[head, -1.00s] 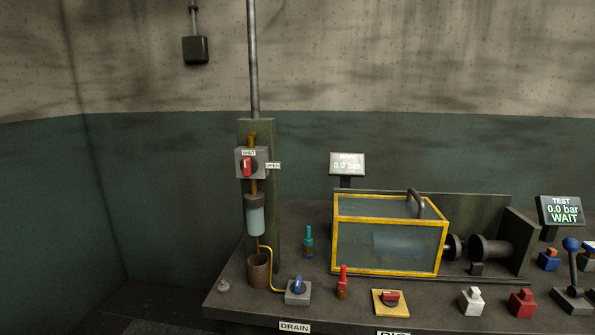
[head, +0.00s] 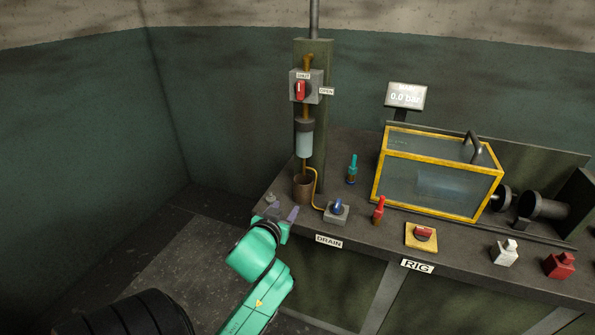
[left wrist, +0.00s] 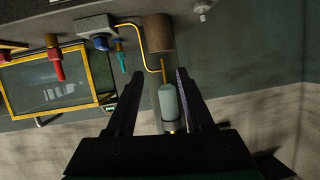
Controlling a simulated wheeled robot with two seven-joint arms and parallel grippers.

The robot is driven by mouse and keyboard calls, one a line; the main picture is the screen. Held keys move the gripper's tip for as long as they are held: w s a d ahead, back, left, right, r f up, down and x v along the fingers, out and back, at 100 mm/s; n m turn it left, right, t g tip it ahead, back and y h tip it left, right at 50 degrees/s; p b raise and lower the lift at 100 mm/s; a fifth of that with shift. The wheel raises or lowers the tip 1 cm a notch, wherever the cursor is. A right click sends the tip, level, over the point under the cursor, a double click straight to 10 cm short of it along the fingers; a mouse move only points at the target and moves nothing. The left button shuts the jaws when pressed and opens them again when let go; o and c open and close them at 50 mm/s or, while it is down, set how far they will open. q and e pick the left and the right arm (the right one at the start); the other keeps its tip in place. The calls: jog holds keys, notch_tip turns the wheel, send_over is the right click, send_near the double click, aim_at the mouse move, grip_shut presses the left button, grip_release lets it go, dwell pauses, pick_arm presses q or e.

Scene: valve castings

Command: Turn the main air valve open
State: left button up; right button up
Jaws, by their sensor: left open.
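The main air valve is a grey box with a red handle (head: 300,91) on an upright post at the back left of the bench. The handle stands vertical, in line with the SHUT label (head: 303,76) above it; the OPEN label (head: 326,91) is to its right. My left gripper (head: 283,212) is open and empty at the bench's left front corner, below the valve and apart from it. In the left wrist view the open fingers (left wrist: 155,95) frame the filter bowl (left wrist: 168,103) under the valve; the valve itself is hidden there. My right gripper is not in view.
A brown cup (head: 303,188) stands under the bowl, with a blue-knobbed drain valve (head: 337,211) beside it. A yellow-framed guard box (head: 438,170) and a gauge display (head: 406,96) reading 0.0 bar are to the right.

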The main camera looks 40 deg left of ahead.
pick_arm(q)
jog(key=w+a+r+n+t+y, duration=0.1)
jog(key=a+r+t+y, duration=0.25)
jog(key=r, duration=0.75)
jog(key=m+t+h, duration=0.1)
jog(key=t+h, duration=0.1)
jog(key=t, duration=0.3)
send_near(299, 90)
jog(key=v, duration=0.6)
jog(key=p+x, duration=0.4)
jog(key=x, duration=1)
jog(key=shift+w, duration=0.3)
grip_shut()
